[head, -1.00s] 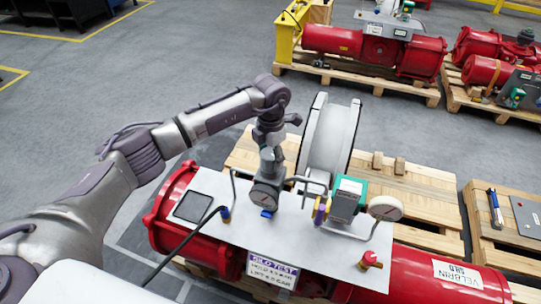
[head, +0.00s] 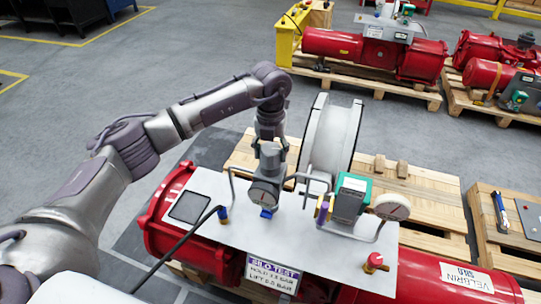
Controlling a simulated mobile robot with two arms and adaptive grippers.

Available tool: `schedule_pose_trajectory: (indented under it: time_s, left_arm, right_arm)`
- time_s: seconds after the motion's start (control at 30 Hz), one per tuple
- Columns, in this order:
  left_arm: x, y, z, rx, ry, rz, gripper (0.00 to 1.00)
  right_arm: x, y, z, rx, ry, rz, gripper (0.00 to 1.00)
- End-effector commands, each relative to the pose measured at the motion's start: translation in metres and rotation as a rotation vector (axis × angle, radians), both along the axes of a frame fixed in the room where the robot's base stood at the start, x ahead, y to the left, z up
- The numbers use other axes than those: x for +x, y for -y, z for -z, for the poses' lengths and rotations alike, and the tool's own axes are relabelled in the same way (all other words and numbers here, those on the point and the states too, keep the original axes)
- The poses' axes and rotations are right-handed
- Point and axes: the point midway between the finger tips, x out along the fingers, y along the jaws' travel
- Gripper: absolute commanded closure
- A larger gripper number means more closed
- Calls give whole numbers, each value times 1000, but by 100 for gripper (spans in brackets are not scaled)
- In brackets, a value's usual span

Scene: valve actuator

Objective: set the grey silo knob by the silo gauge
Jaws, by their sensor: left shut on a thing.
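My left gripper (head: 269,143) reaches down from above and is shut on the grey silo knob (head: 270,161), on top of a grey regulator with a small round dial (head: 264,194) on its front. The fingers cover much of the knob. A white sign (head: 272,275) reads "SILO TEST", with hold and lift pressures in bar below; the digits are blurred. My right gripper is out of view.
The fittings stand on a pale panel (head: 290,228) over a red actuator (head: 168,222). A green-topped box (head: 351,196), a red knob (head: 374,262), bent pipes and a black hose (head: 178,250) are close by. A white disc-shaped part (head: 329,140) stands behind.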

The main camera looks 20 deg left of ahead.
Motion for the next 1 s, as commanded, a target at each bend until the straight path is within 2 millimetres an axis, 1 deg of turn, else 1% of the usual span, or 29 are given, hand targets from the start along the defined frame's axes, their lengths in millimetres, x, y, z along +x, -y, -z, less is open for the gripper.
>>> schedule_pose_trajectory:
  time_s: [0.03, 0.1, 0.6, 0.8, 1.0]
  left_arm:
    - [1, 0, 2, 0, 3, -44, 74]
    - [1, 0, 1, -1, 3, -110, 74]
    - [1, 0, 0, -1, 3, -582, 74]
    - [1, 0, -1, -1, 3, -747, 74]
    - [1, 0, -1, -1, 3, -871, 74]
  right_arm:
    - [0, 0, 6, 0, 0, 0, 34]
    - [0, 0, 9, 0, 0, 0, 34]
    - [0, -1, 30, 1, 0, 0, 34]
    - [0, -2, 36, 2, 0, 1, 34]
    - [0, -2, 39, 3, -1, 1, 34]
